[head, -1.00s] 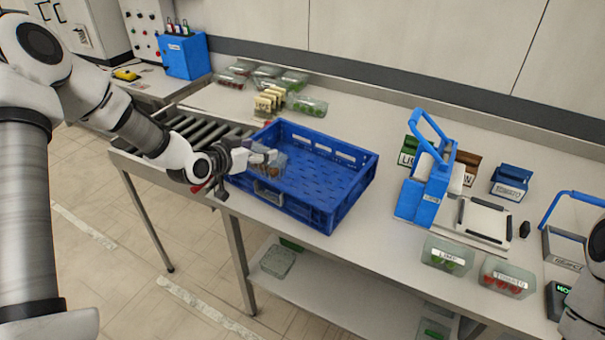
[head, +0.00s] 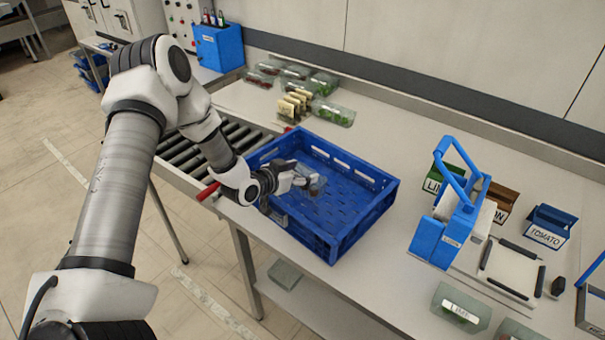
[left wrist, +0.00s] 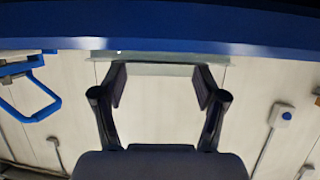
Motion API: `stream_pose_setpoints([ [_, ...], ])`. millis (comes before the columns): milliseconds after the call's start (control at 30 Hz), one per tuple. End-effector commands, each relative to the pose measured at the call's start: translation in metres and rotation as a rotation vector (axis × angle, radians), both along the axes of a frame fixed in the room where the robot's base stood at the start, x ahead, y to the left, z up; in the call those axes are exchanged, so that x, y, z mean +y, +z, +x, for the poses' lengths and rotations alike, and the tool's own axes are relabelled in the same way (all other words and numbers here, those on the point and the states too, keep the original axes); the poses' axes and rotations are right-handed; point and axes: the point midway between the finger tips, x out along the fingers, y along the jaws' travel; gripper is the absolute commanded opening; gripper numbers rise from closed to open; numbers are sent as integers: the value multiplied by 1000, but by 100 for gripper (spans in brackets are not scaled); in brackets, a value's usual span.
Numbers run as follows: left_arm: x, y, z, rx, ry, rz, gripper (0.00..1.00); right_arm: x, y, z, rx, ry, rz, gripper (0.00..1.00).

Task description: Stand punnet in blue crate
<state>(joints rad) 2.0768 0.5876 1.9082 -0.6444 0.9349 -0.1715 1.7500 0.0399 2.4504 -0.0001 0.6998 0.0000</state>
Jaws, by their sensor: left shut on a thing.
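The blue crate (head: 363,232) stands on the bench at the end of the roller conveyor, its slotted floor largely bare. My left gripper (head: 312,184) reaches over the crate's near left wall and is shut on a small clear punnet (head: 319,188) inside the crate outline. The punnet is mostly hidden by the fingers, and I cannot tell whether it touches the floor. In the left wrist view, a pale greenish strip of the punnet (left wrist: 155,57) shows between the fingertips, with the crate's blue wall (left wrist: 160,28) across the top. My right gripper is not in view.
Several filled punnets (head: 333,113) lie behind the crate. The roller conveyor (head: 222,143) is at left. A blue handled device (head: 449,215) stands to the right, near the label boxes (head: 550,226) and a lime punnet (head: 461,308). Bench between crate and device is clear.

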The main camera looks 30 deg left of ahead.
Motion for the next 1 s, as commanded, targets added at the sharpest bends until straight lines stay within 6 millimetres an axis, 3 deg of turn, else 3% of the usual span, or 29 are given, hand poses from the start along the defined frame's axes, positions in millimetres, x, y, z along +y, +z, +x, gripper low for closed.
stream_pose_setpoints([
  [100,0,-13,0,1,-2,2,37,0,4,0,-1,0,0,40],
  [800,0,-25,0,-1,-1,0,37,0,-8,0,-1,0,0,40],
  [833,0,-25,0,-1,-1,0,79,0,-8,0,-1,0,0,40],
  [867,0,-25,0,-1,-1,0,90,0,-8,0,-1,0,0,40],
  [900,0,-25,0,-1,-1,0,97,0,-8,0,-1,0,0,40],
  [1000,0,-25,0,-1,-1,0,97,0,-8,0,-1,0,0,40],
])
